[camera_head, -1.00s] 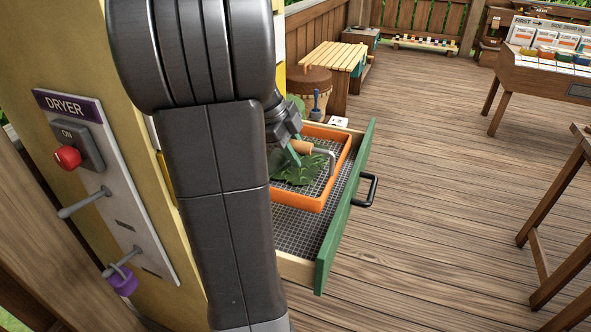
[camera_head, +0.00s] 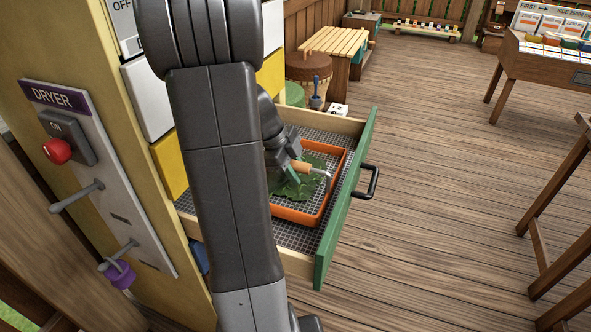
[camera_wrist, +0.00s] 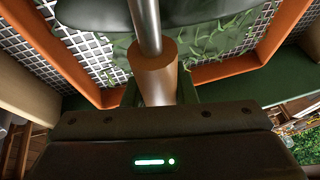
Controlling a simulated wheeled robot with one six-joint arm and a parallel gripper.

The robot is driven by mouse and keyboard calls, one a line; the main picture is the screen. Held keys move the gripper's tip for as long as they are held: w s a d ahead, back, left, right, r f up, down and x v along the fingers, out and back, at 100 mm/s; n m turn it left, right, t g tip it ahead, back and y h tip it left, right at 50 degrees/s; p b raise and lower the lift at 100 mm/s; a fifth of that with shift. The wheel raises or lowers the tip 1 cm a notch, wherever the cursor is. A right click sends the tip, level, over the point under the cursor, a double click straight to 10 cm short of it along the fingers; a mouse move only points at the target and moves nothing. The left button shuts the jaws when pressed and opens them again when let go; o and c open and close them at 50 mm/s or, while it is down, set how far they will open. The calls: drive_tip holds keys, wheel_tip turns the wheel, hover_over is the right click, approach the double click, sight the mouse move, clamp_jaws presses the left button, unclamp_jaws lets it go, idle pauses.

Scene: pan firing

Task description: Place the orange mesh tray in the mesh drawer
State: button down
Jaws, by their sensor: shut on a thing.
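The orange mesh tray (camera_head: 331,193) is inside the open mesh drawer (camera_head: 299,239), low over or on its mesh floor; I cannot tell if it touches. Green leaves (camera_head: 322,164) lie in the tray. My gripper (camera_head: 300,170) is over the tray, shut on its wooden handle (camera_head: 301,167), which continues into a bent metal rod. In the wrist view the handle (camera_wrist: 154,75) rises from between the jaws, with the tray's orange rim (camera_wrist: 232,70) and mesh beyond. My arm hides the tray's left part and part of the drawer.
The drawer's green front (camera_head: 345,200) with a black pull (camera_head: 371,182) stands out from the yellow dryer cabinet. The dryer panel (camera_head: 95,165) with a red button is at left. A slatted bench (camera_head: 335,40) stands behind.

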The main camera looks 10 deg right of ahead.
drive_tip(key=shift+f+b, duration=0.55)
drive_tip(key=shift+b, duration=0.35)
drive_tip(key=c, duration=1.2)
unclamp_jaws()
drive_tip(key=shift+o, duration=0.2)
drive_tip(key=shift+r, duration=0.1)
drive_tip(key=r+p, duration=0.1)
drive_tip(key=p, duration=0.1)
drive_tip(key=shift+r+p, duration=0.3)
drive_tip(key=shift+r, duration=0.05)
drive_tip(key=b+v, duration=0.1)
drive_tip(key=v, duration=0.6)
drive_tip(key=shift+f, duration=0.1)
